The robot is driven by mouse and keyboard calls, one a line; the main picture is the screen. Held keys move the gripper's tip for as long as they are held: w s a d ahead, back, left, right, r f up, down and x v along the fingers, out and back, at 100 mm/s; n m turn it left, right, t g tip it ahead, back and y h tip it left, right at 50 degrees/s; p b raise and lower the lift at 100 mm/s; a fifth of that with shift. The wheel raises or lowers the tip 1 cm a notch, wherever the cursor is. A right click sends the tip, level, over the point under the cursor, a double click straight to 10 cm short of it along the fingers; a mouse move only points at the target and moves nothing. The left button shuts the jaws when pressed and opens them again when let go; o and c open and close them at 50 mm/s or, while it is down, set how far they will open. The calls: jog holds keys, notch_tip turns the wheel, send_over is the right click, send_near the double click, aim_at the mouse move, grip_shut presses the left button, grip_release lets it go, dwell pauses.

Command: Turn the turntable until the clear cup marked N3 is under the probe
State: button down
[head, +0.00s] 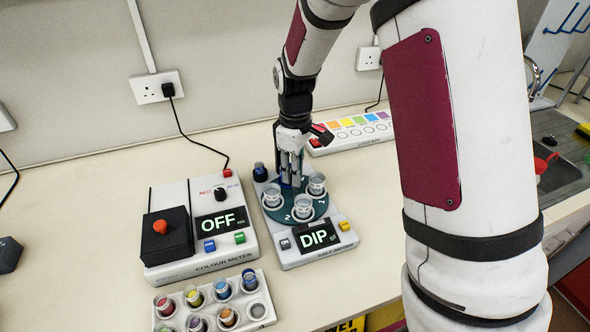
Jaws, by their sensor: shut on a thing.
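The teal turntable (284,213) sits on the white salt meter (318,257), whose display reads DIP. Three clear cups stand on it: one at the left (272,196), one at the front (303,207) and one at the right (317,184). The cup markings are too small to read, so I cannot tell which is N3. My gripper (291,180) points down over the back of the turntable, shut on a small blue part there that its fingers mostly hide. I cannot make out the probe clearly.
A dark blue capped vial (260,173) stands at the meter's back left corner. The colour meter (203,262), showing OFF, is close on the left. A rack (258,310) of coloured vials lies in front. A light box strip (350,143) is behind right.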

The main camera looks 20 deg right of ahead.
jog(key=shift+m, duration=2.3)
jog(key=shift+m+p, duration=0.5)
jog(key=shift+m, duration=1.6)
jog(key=shift+a+m+p, duration=0.1)
jog(key=shift+m+p, duration=0.25)
jog(key=shift+m, duration=1.75)
jog(key=shift+m+p, duration=0.4)
jog(key=shift+m, duration=2.1)
jog(key=c, duration=1.3)
grip_release()
jog(key=shift+c, duration=0.2)
